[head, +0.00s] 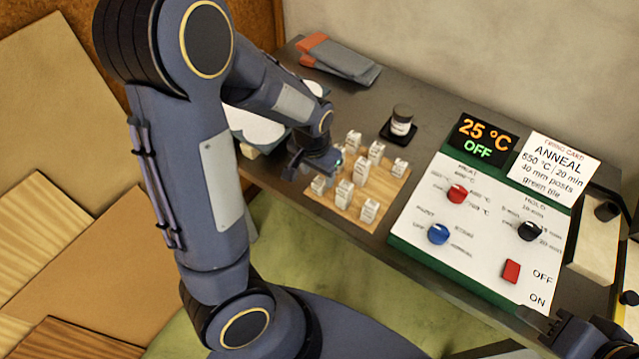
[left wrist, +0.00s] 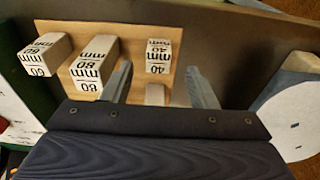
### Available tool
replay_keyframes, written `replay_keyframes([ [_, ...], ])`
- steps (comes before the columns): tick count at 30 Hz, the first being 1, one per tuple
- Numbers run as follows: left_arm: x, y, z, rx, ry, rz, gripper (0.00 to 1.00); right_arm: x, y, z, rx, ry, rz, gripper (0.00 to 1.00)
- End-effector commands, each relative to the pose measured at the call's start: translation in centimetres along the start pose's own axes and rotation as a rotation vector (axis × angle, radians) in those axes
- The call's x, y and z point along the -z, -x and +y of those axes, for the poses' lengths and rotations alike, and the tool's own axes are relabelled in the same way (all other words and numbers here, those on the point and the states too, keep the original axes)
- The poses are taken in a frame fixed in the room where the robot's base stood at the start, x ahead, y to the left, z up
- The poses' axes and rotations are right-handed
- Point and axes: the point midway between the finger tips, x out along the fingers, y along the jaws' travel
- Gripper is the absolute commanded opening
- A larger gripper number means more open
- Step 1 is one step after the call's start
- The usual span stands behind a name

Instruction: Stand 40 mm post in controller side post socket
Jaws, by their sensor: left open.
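Several pale labelled posts stand on a light wooden board (head: 387,217) on the bench. My left gripper (head: 322,165) is low over the board's left part, among the posts. In the left wrist view its fingers (left wrist: 160,86) are open and apart. A post whose upside-down label appears to read 40 mm (left wrist: 158,55) shows in the gap between them, not gripped. Another low post (left wrist: 155,95) shows nearer, partly hidden by the gripper body. Taller posts (left wrist: 95,65) stand to the left. My right gripper (head: 575,335) is at the lower right, its jaws unclear. I cannot make out a post socket.
The controller (head: 470,265) with knobs and a red switch fills the bench's right side, display (head: 482,138) reading 25 °C OFF. A firing card (head: 553,168) names 40 mm posts. A jar (head: 401,120) stands behind the board; folded gloves (head: 338,60) lie at the back.

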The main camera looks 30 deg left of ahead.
Motion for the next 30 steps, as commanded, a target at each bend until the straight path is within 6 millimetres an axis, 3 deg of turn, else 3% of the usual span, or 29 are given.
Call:
replay_keyframes([
  [6,-0.2,-3.1,0.2,0.001,0.003,-0.005,0.53,0.1,0.3,-0.1,0.0,0.0,0.0,0.37],
  [15,-0.1,-3.6,0.3,0.0,0.001,0.0,0.53,0.1,0.3,-0.1,0.0,0.0,0.0,0.37],
  [26,-0.1,-3.6,0.3,0.0,0.001,0.0,0.07,0.1,0.3,-0.1,0.0,0.0,0.0,0.37],
  [30,-0.1,-3.6,0.3,0.0,0.001,0.0,0.04,0.1,0.3,-0.1,0.0,0.0,0.0,0.37],
])
